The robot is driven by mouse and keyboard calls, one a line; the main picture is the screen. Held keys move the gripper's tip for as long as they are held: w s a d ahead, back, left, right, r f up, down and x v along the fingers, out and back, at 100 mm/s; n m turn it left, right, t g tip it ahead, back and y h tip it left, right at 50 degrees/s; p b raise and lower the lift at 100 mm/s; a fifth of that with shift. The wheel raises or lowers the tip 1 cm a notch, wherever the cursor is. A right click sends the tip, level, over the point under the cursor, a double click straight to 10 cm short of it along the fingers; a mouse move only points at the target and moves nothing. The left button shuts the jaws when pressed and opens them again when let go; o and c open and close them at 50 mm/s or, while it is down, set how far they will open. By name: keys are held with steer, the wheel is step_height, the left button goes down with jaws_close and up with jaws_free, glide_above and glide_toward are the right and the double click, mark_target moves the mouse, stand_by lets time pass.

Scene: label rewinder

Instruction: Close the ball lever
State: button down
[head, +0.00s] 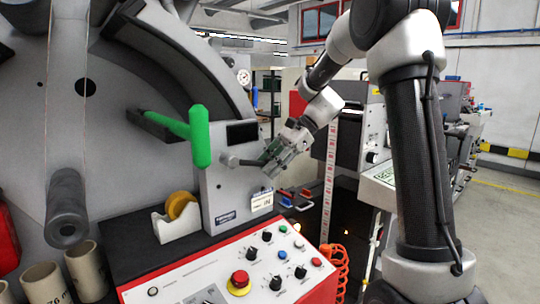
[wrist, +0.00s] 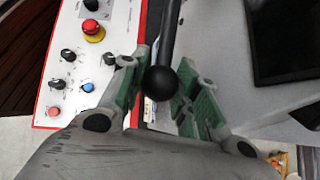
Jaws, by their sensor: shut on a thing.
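The ball lever (head: 243,162) sticks out to the right from the grey machine panel in the head view. Its outer end goes in between the fingers of my gripper (head: 268,155), so the ball is hidden there. In the wrist view the black ball (wrist: 160,83) and its dark rod show between the green finger pads. My gripper is shut on the ball lever, with a pad on each side of the ball. The wrist view shows some space between the ball and the right pad.
Below is a control panel (head: 215,276) with knobs and a red emergency button (head: 239,281). A green handle (head: 200,136) juts out to the left of the lever. A yellow tape roll (head: 181,206) sits on the ledge. Another machine (head: 362,139) stands behind my arm.

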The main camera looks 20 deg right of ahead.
steer(key=shift+s+a+f+g+y, duration=0.1)
steer(key=shift+a+f+g+y, duration=0.1)
steer(key=shift+f+y, duration=0.3)
steer(key=shift+s+a+f+g+y, duration=0.1)
steer(key=shift+a+f+y, duration=0.05)
steer(key=shift+f+y, duration=0.3)
steer(key=c, duration=1)
jaws_free()
steer(key=shift+c, duration=0.2)
steer(key=shift+w, duration=0.1)
steer(key=v, duration=1.2)
